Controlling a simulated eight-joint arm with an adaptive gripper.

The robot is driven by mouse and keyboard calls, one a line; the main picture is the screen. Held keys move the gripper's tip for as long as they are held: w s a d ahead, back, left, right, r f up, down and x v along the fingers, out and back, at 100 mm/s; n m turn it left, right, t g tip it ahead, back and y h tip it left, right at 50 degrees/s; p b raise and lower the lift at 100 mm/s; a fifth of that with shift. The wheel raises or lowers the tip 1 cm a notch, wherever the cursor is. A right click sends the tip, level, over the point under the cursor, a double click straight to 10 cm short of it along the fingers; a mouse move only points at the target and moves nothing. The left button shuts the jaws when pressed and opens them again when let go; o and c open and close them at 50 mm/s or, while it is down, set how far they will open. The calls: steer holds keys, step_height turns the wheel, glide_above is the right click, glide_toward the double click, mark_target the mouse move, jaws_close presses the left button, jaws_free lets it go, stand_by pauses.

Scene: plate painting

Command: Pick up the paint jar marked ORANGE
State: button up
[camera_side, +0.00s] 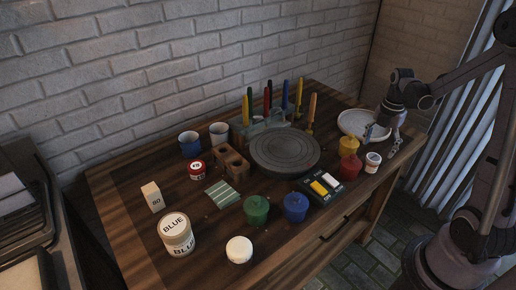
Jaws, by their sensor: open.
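I cannot read the word ORANGE on any jar here. A large white jar marked BLUE (177,235) stands at the front left of the table. A small red-banded jar with a pale lid (196,170) stands further back; its lettering is too small to read. A small white jar (372,162) with a small, unreadable label stands at the right, by the red pot. My gripper (394,150) hangs open at the table's right side, just right of this small white jar in the picture. I cannot tell whether they touch; nothing shows held.
A grey turntable (285,152) fills the middle, with upright brushes behind it. Green (257,209), blue (295,207), red (350,168) and yellow (349,145) pots stand around it. A pale plate (352,122) lies at the back right. A white round item (239,249) lies near the front edge.

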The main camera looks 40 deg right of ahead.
mark_target(375, 157)
steer(key=shift+a+f, duration=0.1)
steer(key=shift+f, duration=2.8)
steer(key=c, duration=1.3)
